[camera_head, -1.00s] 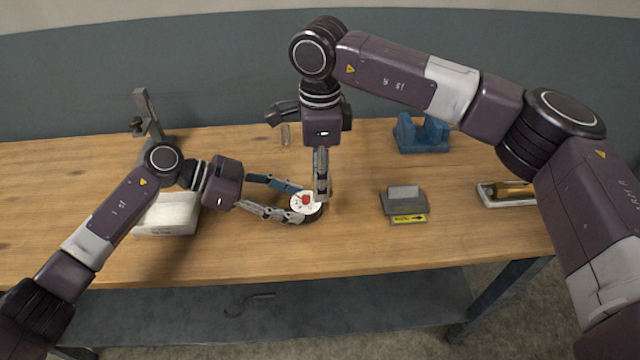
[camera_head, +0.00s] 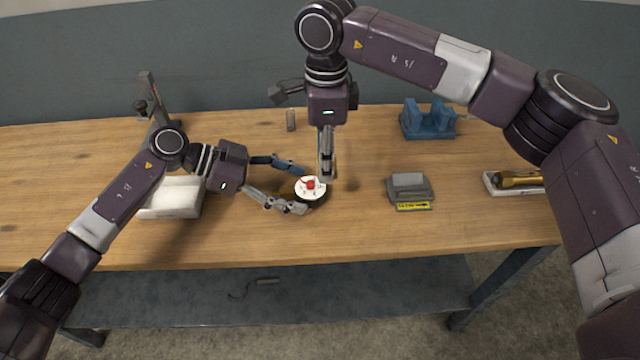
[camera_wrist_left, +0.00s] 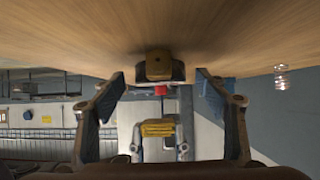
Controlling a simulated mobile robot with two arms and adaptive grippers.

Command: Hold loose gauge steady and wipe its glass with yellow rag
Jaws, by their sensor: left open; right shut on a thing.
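The gauge (camera_head: 313,194), a round white dial with a red centre and dark body, lies on the wooden table. It also shows in the left wrist view (camera_wrist_left: 150,74), between and beyond the fingertips. My left gripper (camera_head: 300,189) is open, its two fingers on either side of the gauge's left part; I cannot tell if either touches it. My right gripper (camera_head: 326,178) points down just above the gauge's right edge, shut on the yellow rag (camera_wrist_left: 158,128), which is seen best in the left wrist view. In the head view the rag is almost wholly hidden.
A white box (camera_head: 168,208) stands under my left arm, with a grey stand (camera_head: 150,90) behind. A grey device with a yellow label (camera_head: 413,206), a blue holder (camera_head: 428,122) and a tray with a brass item (camera_head: 516,180) are to the right. A small clear jar (camera_head: 291,120) stands behind.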

